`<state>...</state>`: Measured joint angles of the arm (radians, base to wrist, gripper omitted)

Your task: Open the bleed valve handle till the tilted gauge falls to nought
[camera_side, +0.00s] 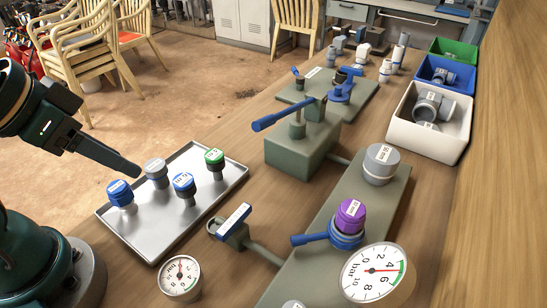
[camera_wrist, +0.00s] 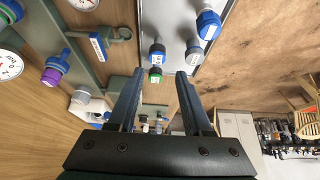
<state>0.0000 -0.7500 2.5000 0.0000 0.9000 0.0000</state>
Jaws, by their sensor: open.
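A blue handle with a white label (camera_side: 235,219) sits on a small grey valve joined by a pipe to the green manifold; its label is too small to read. It also shows in the wrist view (camera_wrist: 97,46). A large tilted gauge (camera_side: 373,271) marked bar stands at the manifold's front end, its red needle off to the right near the green arc. A smaller gauge (camera_side: 180,278) stands on the bench, needle pointing up. My gripper (camera_wrist: 160,74) is open and empty, above the tray's left side, apart from both handle and gauges. In the side view only one finger shows clearly.
A metal tray (camera_side: 158,245) holds several blue, grey and green caps. A purple cap (camera_side: 350,215) sits by another blue handle (camera_side: 312,239). A green block (camera_side: 300,150) carries a long blue lever (camera_side: 283,117). White, blue and green bins line the right.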

